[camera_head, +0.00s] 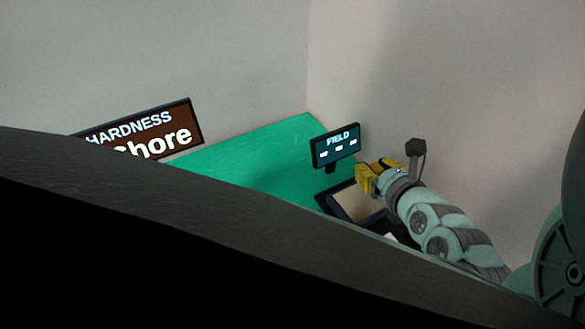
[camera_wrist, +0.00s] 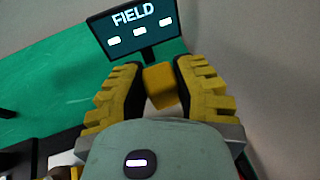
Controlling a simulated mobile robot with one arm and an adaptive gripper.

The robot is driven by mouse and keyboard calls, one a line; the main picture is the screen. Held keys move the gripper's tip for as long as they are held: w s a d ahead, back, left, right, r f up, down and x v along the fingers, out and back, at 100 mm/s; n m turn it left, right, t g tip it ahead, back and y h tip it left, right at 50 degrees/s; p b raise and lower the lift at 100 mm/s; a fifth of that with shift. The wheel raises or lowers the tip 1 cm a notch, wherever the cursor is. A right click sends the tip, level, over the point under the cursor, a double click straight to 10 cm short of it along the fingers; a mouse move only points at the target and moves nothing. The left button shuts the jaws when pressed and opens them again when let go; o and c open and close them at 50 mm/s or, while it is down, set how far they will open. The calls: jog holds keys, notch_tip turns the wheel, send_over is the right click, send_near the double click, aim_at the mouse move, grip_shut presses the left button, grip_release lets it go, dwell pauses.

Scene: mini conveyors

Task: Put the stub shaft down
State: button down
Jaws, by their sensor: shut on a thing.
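My gripper (camera_head: 366,180) has yellow ridged fingers and is at the right, beside the FIELD display. In the wrist view, its fingers (camera_wrist: 160,82) are closed on a small yellow-orange blocky piece (camera_wrist: 162,88), which I take to be the stub shaft. Only one end of the piece shows, and my gripper's body hides the rest. In the head view I cannot make the piece out apart from the yellow fingers. I cannot tell whether it touches anything below.
A green surface (camera_head: 250,152) lies behind, largely clear. The FIELD display (camera_head: 336,146) stands close to my gripper. A dark-framed tray with a pale floor (camera_head: 352,203) is beneath or beside the gripper. A Shore hardness sign (camera_head: 150,130) is at left; walls rise behind and right.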

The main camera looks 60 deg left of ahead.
aim_at(366, 198)
jog(key=shift+s+a+f, duration=0.1)
jog(key=shift+a+f, duration=0.05)
jog(key=shift+f, duration=2.35)
jog(key=shift+b, duration=0.3)
jog(key=shift+f, duration=0.2)
jog(key=c, duration=0.8)
grip_release()
jog(key=shift+c, duration=0.2)
jog(key=shift+r, duration=0.1)
